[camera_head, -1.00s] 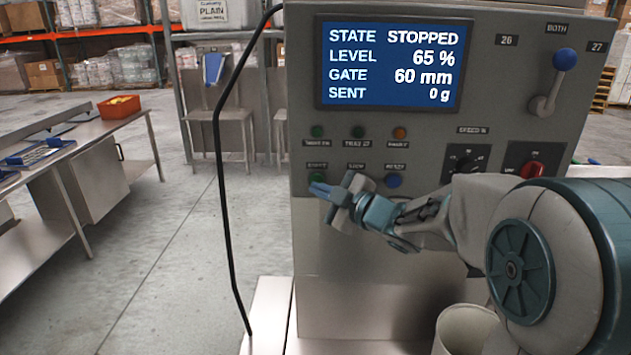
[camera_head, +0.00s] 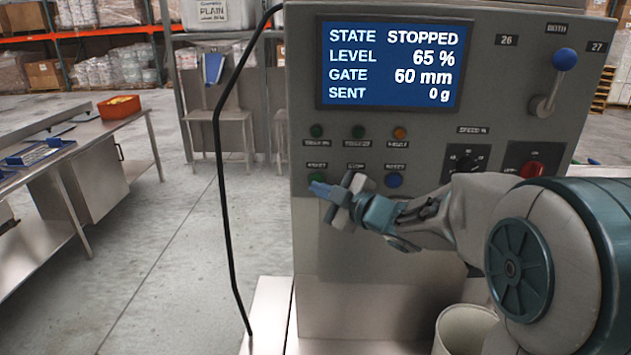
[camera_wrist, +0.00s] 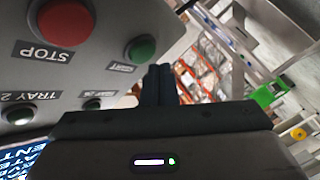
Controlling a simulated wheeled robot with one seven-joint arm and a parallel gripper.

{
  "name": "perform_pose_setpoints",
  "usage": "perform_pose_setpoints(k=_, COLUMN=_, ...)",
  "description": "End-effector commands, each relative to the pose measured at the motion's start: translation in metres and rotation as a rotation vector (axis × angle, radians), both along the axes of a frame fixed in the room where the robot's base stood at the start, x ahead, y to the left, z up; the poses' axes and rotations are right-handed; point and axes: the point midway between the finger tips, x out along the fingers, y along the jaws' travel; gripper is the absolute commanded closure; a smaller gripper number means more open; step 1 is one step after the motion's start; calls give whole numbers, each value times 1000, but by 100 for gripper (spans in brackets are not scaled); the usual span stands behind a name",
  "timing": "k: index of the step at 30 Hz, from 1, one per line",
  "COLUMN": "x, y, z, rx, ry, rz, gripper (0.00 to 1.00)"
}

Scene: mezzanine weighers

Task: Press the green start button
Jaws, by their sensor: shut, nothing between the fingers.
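The green start button (camera_head: 317,179) is at the lower left of the grey control panel (camera_head: 340,240), partly hidden behind my fingers in the head view. In the wrist view the green button (camera_wrist: 141,49) shows whole, with its label below it, and the red STOP button (camera_wrist: 66,22) is to its left. My gripper (camera_head: 318,188) is shut and empty, with its blue fingertips at the start button in the head view. In the wrist view the closed fingertips (camera_wrist: 160,70) are just right of and below the green button. Whether they touch it I cannot tell.
The screen (camera_head: 394,65) reads STOPPED, level 65 %, gate 60 mm, sent 0 g. A blue button (camera_head: 394,180) labelled reset is right of my gripper. A blue-knobbed lever (camera_head: 553,82) is at upper right. A black cable (camera_head: 222,190) hangs left of the panel.

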Motion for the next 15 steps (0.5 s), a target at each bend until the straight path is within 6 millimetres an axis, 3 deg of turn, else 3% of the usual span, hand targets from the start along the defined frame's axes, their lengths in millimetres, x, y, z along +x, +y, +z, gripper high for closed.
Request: perform_pose_setpoints(k=15, x=7, y=0, z=0, rx=0, ry=0, rz=0, gripper=100)
